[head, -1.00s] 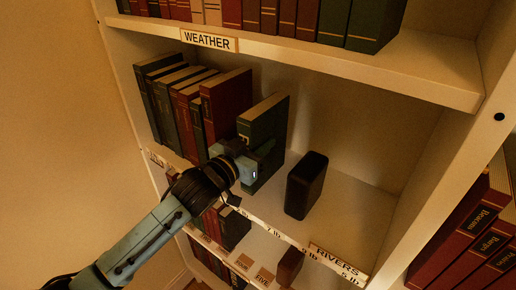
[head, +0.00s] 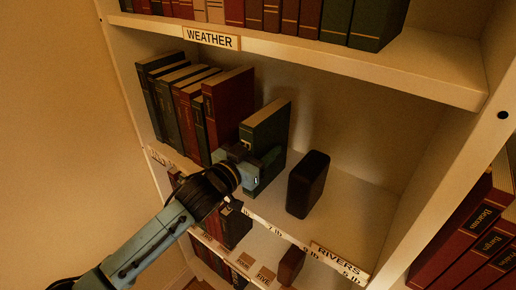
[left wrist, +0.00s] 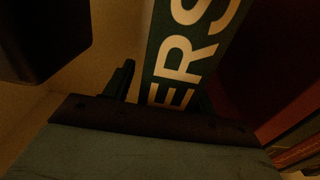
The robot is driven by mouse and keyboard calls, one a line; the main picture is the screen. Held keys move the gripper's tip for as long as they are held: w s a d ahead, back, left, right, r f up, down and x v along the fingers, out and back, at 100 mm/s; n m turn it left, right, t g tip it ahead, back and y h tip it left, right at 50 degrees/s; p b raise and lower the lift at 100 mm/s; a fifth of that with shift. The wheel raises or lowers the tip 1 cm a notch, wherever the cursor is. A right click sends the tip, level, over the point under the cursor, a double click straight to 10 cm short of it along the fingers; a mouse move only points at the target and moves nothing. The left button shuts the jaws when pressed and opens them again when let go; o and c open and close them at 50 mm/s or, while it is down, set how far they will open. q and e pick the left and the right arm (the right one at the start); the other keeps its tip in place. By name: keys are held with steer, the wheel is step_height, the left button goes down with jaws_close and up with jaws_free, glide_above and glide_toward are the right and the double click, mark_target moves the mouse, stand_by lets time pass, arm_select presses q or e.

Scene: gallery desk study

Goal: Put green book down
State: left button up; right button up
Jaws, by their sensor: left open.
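The green book (head: 265,132) stands upright on the middle shelf, right of a row of books and left of a black block. In the left wrist view its green spine (left wrist: 188,55) shows large pale letters, "ERS" in part. My left gripper (head: 264,166) is at the lower front of the book, open, with its fingers around the spine. I cannot tell whether a finger touches it. The book's lower front is partly hidden by the gripper. My right gripper is not in view.
A black block (head: 307,185) stands to the right of the green book with a gap between; it also shows in the left wrist view (left wrist: 42,35). A dark red book (head: 228,105) is close on the left. The shelf right of the block is bare. The WEATHER shelf (head: 310,50) is above.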

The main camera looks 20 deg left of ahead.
arm_select(q)
steer(key=shift+r, duration=0.25)
steer(key=b+v, duration=0.1)
steer(key=v, duration=1.1)
steer(key=shift+f, duration=0.1)
stand_by(0.7)
